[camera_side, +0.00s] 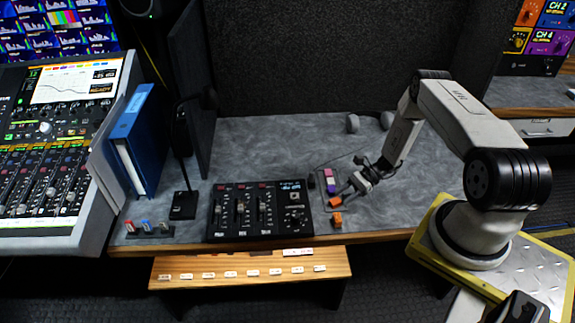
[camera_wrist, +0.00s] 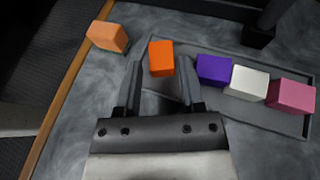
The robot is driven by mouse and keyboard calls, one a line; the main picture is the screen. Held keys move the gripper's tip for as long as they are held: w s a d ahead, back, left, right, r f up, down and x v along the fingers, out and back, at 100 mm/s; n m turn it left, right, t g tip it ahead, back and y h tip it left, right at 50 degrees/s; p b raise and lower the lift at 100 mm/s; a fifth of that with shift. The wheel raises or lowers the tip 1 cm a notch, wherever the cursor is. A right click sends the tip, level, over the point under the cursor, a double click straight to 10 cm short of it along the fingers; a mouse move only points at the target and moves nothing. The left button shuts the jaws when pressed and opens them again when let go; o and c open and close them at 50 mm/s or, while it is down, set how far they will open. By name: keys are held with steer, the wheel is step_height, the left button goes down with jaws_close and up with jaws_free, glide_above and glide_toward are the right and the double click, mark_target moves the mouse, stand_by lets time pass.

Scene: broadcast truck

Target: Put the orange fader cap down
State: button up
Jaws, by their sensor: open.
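A bright orange fader cap (camera_wrist: 161,58) stands upright at the left end of a shallow grey tray (camera_wrist: 265,118) in the wrist view; whether it rests fully on the tray floor I cannot tell. My gripper (camera_wrist: 160,82) is open, with one finger on each side of this cap and a gap showing at least on the left. The cap also shows in the side view (camera_side: 335,201), just off the tips of my gripper (camera_side: 345,194). A second, paler orange block (camera_wrist: 107,36) lies apart from it, near the table edge; it also shows in the side view (camera_side: 337,219).
A purple cap (camera_wrist: 214,69), a white cap (camera_wrist: 248,83) and a pink cap (camera_wrist: 291,95) stand in a row in the tray. A black fader panel (camera_side: 262,208) lies left of the tray. The desk (camera_side: 420,190) right of my gripper is clear.

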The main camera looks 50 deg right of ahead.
steer(key=v, duration=0.9)
steer(key=shift+s+d+r, duration=0.15)
steer(key=shift+d, duration=0.2)
steer(key=shift+a+r, duration=0.1)
steer(key=w+a+r+n+g+h, duration=0.2)
steer(key=w+a+r+n+g, duration=0.2)
steer(key=r, duration=0.2)
step_height(320, 180, up, 8)
steer(key=n+g+h, duration=0.3)
steer(key=n+h, duration=0.2)
steer(key=n, duration=0.2)
glide_above(333, 203)
steer(key=s+a+r+n+t+h, duration=0.2)
steer(key=s+a+r+n, duration=0.1)
steer(key=a+r+n, duration=0.2)
steer(key=s+a+r+n+t+h, duration=0.2)
steer(key=a+r+n, duration=0.4)
steer(key=a, duration=0.3)
steer(key=shift+s+r+t+h, duration=0.35)
steer(key=shift+s+h, duration=0.2)
steer(key=shift+h, duration=0.25)
